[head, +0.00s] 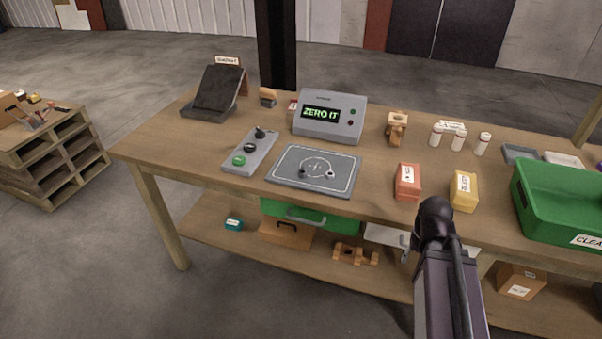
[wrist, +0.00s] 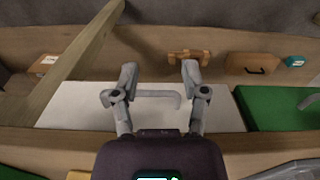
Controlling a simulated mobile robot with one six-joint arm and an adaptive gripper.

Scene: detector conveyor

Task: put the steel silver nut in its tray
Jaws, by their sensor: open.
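I cannot pick out a steel silver nut for certain. Two small dark pieces, one at the left (head: 303,171) and one at the right (head: 331,173), lie on the grey marked plate (head: 283,177) on the bench; they are too small to identify. A dark grey tray (head: 519,153) and a pale tray (head: 563,160) stand at the bench's right; which belongs to the nut I cannot tell. My gripper (wrist: 159,68) is open and empty. In the wrist view its fingers are either side of the handle (wrist: 157,93) of a white drawer (wrist: 75,105); contact is unclear.
A green bin (head: 555,215) stands at the bench's right edge. Red (head: 408,186) and yellow (head: 464,192) boxes sit near the front edge. A grey display unit (head: 330,122) and button panel (head: 250,152) are behind and left. A green drawer (wrist: 275,110) is beside the white one.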

